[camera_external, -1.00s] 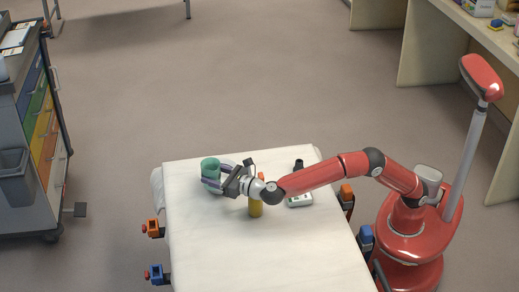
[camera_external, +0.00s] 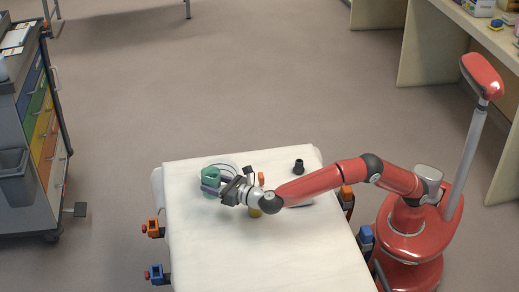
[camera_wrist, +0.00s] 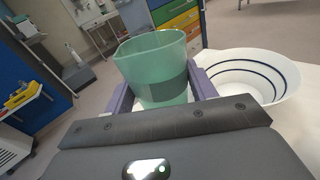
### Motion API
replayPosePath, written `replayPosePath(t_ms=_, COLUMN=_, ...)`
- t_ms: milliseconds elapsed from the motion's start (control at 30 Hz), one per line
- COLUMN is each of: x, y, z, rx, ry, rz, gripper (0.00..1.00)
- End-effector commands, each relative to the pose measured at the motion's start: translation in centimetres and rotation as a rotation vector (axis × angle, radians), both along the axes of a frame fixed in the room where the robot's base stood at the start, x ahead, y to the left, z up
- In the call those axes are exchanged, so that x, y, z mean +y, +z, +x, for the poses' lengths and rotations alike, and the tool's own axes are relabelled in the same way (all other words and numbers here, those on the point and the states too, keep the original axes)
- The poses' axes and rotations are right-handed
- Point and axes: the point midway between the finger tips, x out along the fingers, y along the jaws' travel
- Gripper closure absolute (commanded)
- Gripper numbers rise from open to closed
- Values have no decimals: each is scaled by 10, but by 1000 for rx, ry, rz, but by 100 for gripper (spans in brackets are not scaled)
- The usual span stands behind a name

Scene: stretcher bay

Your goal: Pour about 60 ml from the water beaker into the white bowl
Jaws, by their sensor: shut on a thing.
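The water beaker (camera_external: 210,175) is a translucent green cup near the far left part of the white-covered stretcher. My gripper (camera_external: 209,184) is shut on it, with a purple-grey finger on either side. In the wrist view the beaker (camera_wrist: 150,58) stands between the fingers, roughly upright, with a darker grey patch low on its wall. I cannot make out the water level. The white bowl (camera_wrist: 243,73), with dark blue rings inside, is just right of the beaker in the wrist view. In the external view the bowl (camera_external: 232,166) is partly hidden behind the beaker and gripper.
A yellow object (camera_external: 255,212) is mostly hidden under my arm. A small black object (camera_external: 298,166) stands at the far right of the stretcher. A pale device (camera_external: 301,204) is largely covered by my arm. The near part of the sheet (camera_external: 260,260) is clear.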

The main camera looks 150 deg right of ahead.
Motion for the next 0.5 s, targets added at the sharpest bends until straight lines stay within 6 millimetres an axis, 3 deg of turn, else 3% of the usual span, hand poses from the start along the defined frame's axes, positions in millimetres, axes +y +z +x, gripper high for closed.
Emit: replayPosePath(t_ms=500, x=-11, y=7, z=-22, rx=-298, ry=-2, rz=150, gripper=70)
